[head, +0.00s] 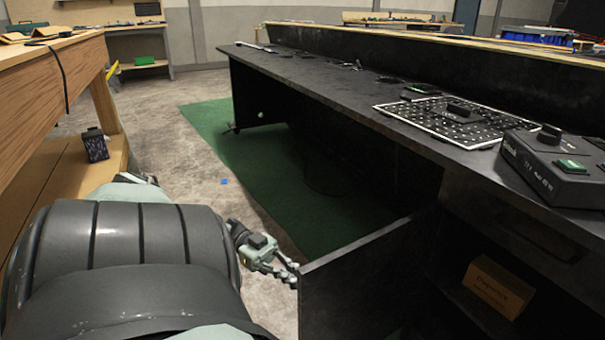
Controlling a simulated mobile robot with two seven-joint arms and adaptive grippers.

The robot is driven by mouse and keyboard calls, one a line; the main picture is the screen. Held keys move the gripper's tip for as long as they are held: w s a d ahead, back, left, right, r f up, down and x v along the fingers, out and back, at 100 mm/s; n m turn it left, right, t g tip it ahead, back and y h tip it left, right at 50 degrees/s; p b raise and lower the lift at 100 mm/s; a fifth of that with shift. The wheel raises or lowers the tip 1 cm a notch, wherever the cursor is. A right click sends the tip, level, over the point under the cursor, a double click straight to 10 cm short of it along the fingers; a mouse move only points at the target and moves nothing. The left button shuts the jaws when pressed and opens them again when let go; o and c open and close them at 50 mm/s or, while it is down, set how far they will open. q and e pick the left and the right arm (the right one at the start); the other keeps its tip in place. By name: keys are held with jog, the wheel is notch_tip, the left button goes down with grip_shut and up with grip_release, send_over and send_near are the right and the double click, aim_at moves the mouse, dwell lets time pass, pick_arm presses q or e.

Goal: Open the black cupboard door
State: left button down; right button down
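The black cupboard door (365,280) stands swung out from the black console, and its free edge points left. The cupboard's interior shows to the right of it. My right gripper (292,273) is beside the door's free edge. Its two fingers show a gap, and their tips are at or just behind that edge; I cannot tell whether they touch it. A pale green and dark part of what looks like my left arm (130,180) shows farther back on the left. Its fingers cannot be made out. A large dark link of mine hides much of both arms.
A cardboard box (497,287) sits inside the cupboard. The console top (310,75) carries a black perforated panel (445,118) and a control box (555,165). A wooden bench (50,75) is at left. Green mat (225,140) and bare floor lie between them.

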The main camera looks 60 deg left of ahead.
pick_arm(q)
jog(key=shift+w+a+r, duration=0.2)
jog(key=shift+w+a, duration=0.2)
jog(key=shift+w, duration=0.3)
jog(key=c, duration=1.6)
grip_release()
jog(key=shift+w+d, duration=0.15)
jog(key=shift+w, duration=0.05)
jog(key=shift+s, duration=0.1)
jog(key=shift+s+f, duration=0.15)
jog(key=shift+s, duration=0.1)
notch_tip(320, 180, up, 10)
